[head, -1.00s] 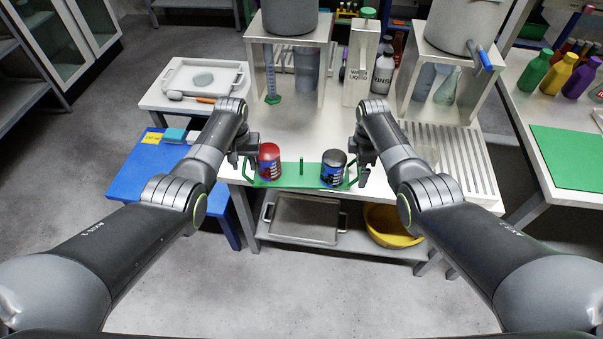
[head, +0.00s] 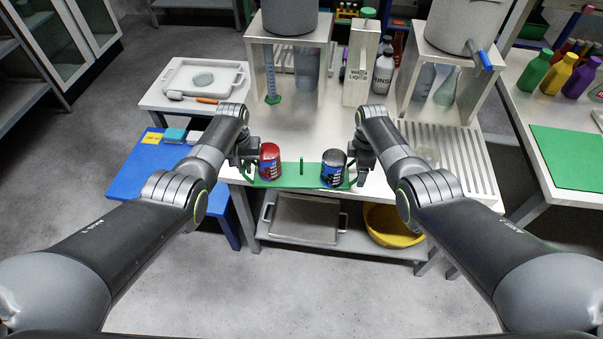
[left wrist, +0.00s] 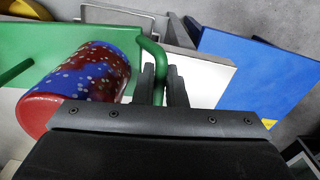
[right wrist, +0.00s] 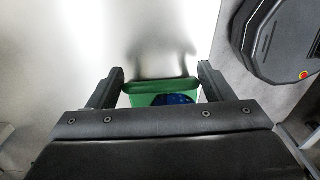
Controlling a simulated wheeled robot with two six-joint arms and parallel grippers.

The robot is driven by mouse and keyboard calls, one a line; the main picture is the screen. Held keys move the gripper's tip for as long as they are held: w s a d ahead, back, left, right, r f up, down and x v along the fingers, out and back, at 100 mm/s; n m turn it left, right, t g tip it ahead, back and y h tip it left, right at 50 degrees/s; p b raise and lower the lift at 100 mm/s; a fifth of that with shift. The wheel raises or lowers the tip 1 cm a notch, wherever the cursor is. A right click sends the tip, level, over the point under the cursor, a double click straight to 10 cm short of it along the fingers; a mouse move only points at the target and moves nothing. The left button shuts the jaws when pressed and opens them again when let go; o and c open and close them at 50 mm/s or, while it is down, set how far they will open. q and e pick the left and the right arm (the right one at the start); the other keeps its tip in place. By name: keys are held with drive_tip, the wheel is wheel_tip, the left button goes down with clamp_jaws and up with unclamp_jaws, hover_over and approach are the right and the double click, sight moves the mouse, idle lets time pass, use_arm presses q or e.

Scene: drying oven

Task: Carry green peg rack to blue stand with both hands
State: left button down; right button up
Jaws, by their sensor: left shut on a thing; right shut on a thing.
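The green peg rack (head: 301,182) lies at the front edge of the white table. A red can (head: 269,165) stands on its left part, a dark can (head: 333,170) on its right part, and a short green peg (head: 301,166) is between them. My left gripper (head: 249,172) is shut on the rack's left handle, which shows between the fingers in the left wrist view (left wrist: 157,85). My right gripper (head: 358,174) is shut on the right handle, seen between the fingers in the right wrist view (right wrist: 160,87). The low blue stand (head: 135,188) is left of the table.
A lower shelf with a metal tray (head: 305,220) and yellow bowl (head: 390,225) is under the table.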

drive_tip(key=shift+c, duration=1.4)
use_arm(q)
drive_tip(key=shift+r, duration=0.1)
use_arm(e)
drive_tip(key=shift+r, duration=0.1)
